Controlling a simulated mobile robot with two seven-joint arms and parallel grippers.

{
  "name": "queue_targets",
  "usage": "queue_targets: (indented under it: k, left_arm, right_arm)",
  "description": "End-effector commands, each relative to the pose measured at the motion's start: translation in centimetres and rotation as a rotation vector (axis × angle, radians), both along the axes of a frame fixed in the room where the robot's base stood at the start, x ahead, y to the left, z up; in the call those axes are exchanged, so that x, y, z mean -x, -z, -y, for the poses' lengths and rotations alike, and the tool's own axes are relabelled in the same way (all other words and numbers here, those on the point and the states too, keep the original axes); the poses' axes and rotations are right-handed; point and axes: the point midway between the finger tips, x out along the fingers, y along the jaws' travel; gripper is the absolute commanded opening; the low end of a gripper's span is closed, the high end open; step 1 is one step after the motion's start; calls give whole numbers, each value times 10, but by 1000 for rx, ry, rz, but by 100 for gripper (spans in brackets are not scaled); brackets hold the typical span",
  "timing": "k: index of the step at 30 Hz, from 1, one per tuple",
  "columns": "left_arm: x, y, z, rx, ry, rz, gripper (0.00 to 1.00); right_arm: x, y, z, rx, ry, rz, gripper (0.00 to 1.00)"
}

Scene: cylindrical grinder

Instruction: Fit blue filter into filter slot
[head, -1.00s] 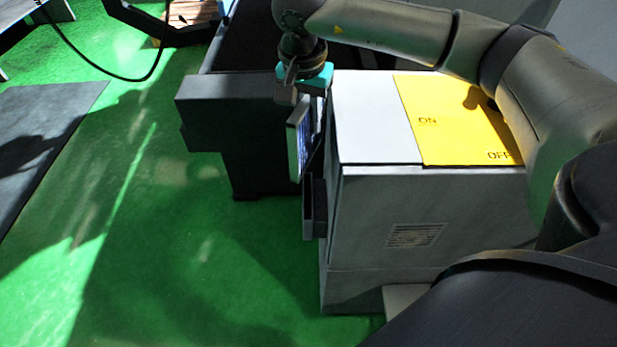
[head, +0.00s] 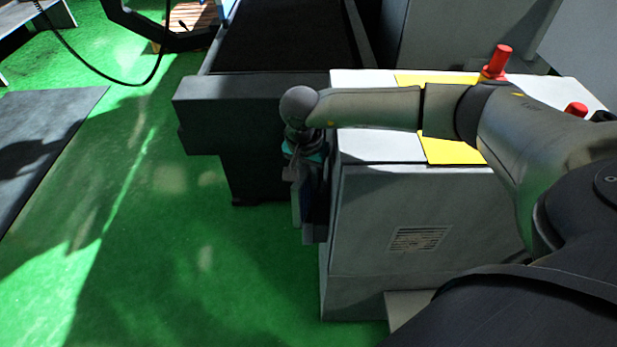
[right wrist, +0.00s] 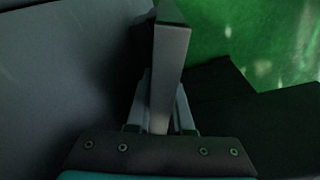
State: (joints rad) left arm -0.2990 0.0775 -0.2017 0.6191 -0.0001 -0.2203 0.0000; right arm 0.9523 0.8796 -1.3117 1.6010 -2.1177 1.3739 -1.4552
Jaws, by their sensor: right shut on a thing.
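My right gripper (head: 297,174) points down beside the left side of the grey cabinet. It is shut on the filter (head: 297,208), a thin upright panel, of which mainly a narrow grey-blue edge shows. In the right wrist view the filter (right wrist: 171,60) stands between the two fingers (right wrist: 160,112), its grey edge towards the camera. The filter slot (head: 312,232) is a dark holder on the cabinet's left side. The filter's lower end is at or just above it; I cannot tell whether it is inside. My left gripper is not in view.
The grey cabinet (head: 375,210) has a white top with a yellow ON/OFF panel (head: 450,150) and red knobs (head: 498,60), under and behind my right arm. A dark machine bed (head: 245,100) stands behind the gripper. Green floor (head: 190,270) is open to the left.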

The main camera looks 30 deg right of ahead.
Motion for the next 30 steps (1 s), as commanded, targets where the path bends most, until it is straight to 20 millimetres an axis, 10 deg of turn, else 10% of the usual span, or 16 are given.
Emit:
queue_targets:
  k: [15,16,23,30]
  left_arm:
    - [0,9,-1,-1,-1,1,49]
    - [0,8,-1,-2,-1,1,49]
    - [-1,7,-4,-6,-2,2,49]
    - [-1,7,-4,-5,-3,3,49]
  right_arm:
    - [-1,9,0,0,0,2,0]
    - [0,8,0,0,0,1,22]
    - [0,7,0,0,0,1,48]
    - [-1,7,0,0,0,1,50]
